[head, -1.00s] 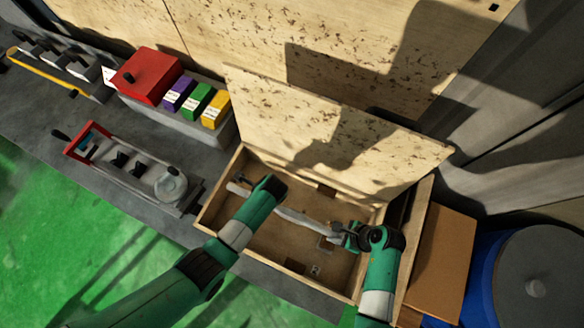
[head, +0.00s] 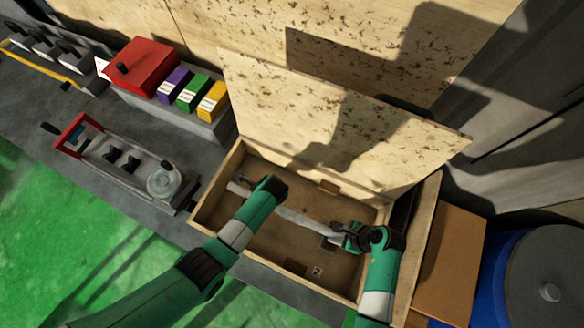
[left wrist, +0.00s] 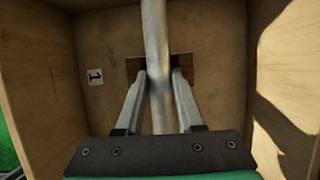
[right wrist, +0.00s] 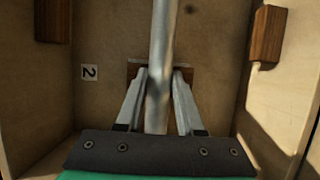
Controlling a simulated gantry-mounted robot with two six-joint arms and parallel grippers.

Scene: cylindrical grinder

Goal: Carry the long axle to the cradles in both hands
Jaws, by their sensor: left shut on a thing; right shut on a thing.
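The long axle (head: 305,219) is a slim grey metal bar lying lengthwise across the open wooden crate (head: 214,196), apparently above its floor. My left gripper (left wrist: 160,85) is shut on the axle (left wrist: 156,35) toward its left part; in the head view my own wrist hides its fingers. My right gripper (head: 346,238) is shut on the axle toward its right end. In the right wrist view my right gripper (right wrist: 158,85) has a finger on each side of the axle (right wrist: 162,30). A machine with a red end (head: 80,134) and dark supports, possibly the cradles, stands left on the bench.
The crate's speckled lid (head: 270,100) stands open behind. Wooden blocks (right wrist: 265,35) line the crate inside, near a number 2 tag (right wrist: 89,72). A red box (head: 142,65) and coloured boxes stand at the back left. A brown carton (head: 450,260) is at right.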

